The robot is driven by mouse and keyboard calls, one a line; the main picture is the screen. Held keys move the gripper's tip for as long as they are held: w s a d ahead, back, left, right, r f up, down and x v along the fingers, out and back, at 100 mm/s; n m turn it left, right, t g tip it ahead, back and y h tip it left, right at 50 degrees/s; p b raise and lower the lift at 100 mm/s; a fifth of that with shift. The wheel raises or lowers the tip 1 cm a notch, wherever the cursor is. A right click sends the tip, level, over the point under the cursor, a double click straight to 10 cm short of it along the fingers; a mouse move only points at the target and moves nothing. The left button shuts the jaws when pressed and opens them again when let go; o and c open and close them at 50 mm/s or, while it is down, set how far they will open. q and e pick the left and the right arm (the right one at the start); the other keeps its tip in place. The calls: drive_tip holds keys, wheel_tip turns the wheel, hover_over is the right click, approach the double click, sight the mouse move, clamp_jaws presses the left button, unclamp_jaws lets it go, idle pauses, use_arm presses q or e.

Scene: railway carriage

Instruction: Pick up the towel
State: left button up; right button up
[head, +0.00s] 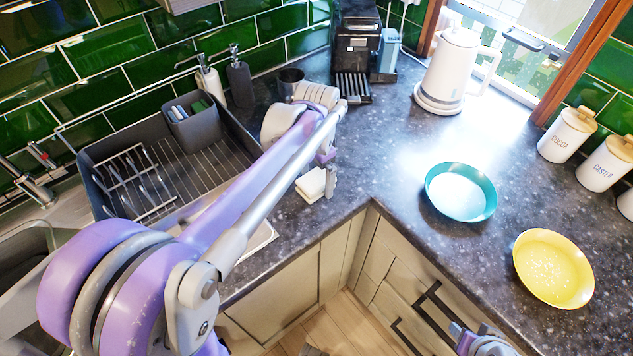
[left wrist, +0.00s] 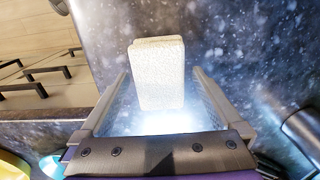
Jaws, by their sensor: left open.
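The towel (head: 311,185) is a small white folded block on the dark speckled counter, near its front edge by the inner corner. It also shows in the left wrist view (left wrist: 158,75), lying between the two fingers in the picture, with gaps at both sides. My left gripper (head: 326,172) is open, at the towel's right side in the head view, partly hidden by its own arm. I cannot tell whether the fingers reach down around the towel. My right gripper (head: 484,343) shows only partly at the bottom edge; its fingers cannot be made out.
A dish rack (head: 105,204) stands left of the towel. A teal bowl (head: 461,192) and a yellow plate (head: 553,268) lie on the right counter. A white kettle (head: 452,72) and coffee machine (head: 357,45) stand behind. The counter between towel and teal bowl is clear.

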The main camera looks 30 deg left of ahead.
sight(317, 178)
use_arm(q)
drive_tip(key=shift+f, duration=0.35)
drive_tip(key=c, duration=1.3)
drive_tip(key=shift+r, duration=0.15)
wheel_tip(317, 178, up, 10)
drive_tip(key=shift+f+p, duration=0.1)
drive_tip(key=shift+p, duration=0.25)
drive_tip(key=o, duration=0.7)
drive_tip(key=shift+c, duration=0.2)
drive_tip(key=c, duration=0.5)
